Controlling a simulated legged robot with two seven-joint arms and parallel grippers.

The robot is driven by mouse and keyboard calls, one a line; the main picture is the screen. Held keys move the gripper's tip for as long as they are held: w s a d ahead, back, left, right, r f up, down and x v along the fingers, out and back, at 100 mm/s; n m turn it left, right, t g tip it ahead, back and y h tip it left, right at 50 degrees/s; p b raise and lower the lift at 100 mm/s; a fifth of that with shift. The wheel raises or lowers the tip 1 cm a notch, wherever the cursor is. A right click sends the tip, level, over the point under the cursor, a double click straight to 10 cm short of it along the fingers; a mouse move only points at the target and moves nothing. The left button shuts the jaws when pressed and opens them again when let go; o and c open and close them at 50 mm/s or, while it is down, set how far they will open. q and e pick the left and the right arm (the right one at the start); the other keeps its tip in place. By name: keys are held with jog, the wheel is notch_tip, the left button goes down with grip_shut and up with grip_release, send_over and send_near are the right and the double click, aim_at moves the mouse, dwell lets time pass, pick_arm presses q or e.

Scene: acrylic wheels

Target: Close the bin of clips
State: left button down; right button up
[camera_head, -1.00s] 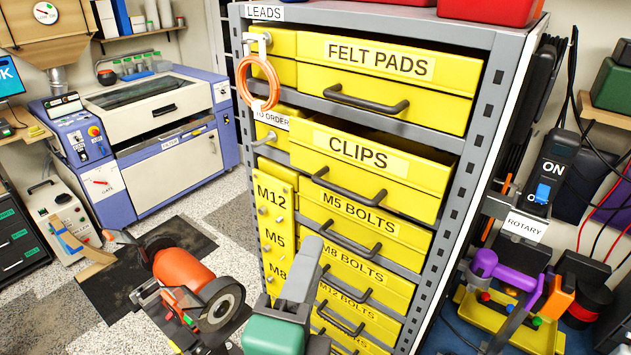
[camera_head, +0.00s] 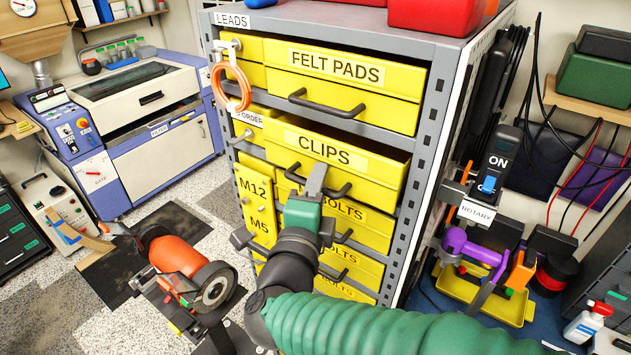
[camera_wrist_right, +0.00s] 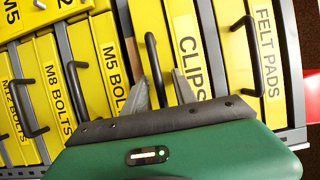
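The bin of clips (camera_head: 365,168) is a yellow drawer labelled CLIPS in the grey rack. It stands out from the rack, with a dark gap above its front. Its dark bar handle (camera_head: 338,190) is partly hidden by my right gripper (camera_head: 317,178), which is in front of the drawer's face. In the right wrist view, the two grey fingers of the right gripper (camera_wrist_right: 161,88) are apart, and the clips handle (camera_wrist_right: 152,55) shows between them. I cannot tell whether they touch it. My left gripper is not in view.
The FELT PADS drawer (camera_head: 340,88) is above, and the M5 BOLTS drawer (camera_head: 365,222) is below. An orange cable loop (camera_head: 231,88) hangs at the rack's left. An orange grinder (camera_head: 178,255) stands at lower left. Purple and orange tools sit to the right.

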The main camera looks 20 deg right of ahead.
jog(key=shift+w+d, duration=0.15)
jog(key=shift+w+f, duration=0.15)
jog(key=shift+w, duration=0.05)
jog(key=shift+c, duration=1.1)
jog(key=shift+w+a, duration=0.1)
jog(key=shift+a, duration=0.25)
jog(key=shift+c, duration=1.3)
jog(key=shift+a, duration=0.45)
jog(key=shift+c, duration=1.1)
jog(key=shift+s+a+r, duration=0.25)
jog(key=shift+s+a, duration=0.2)
jog(key=shift+a, duration=0.15)
grip_shut()
jog(key=shift+w+d+f, duration=0.25)
jog(key=shift+w+d, duration=0.15)
jog(key=shift+d, duration=0.25)
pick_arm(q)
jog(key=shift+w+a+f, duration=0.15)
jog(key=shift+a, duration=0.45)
pick_arm(e)
jog(key=shift+s+a, duration=0.2)
jog(key=shift+a, duration=0.1)
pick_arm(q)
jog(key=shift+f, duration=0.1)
pick_arm(e)
jog(key=shift+w+d, duration=0.1)
jog(key=shift+d, duration=0.1)
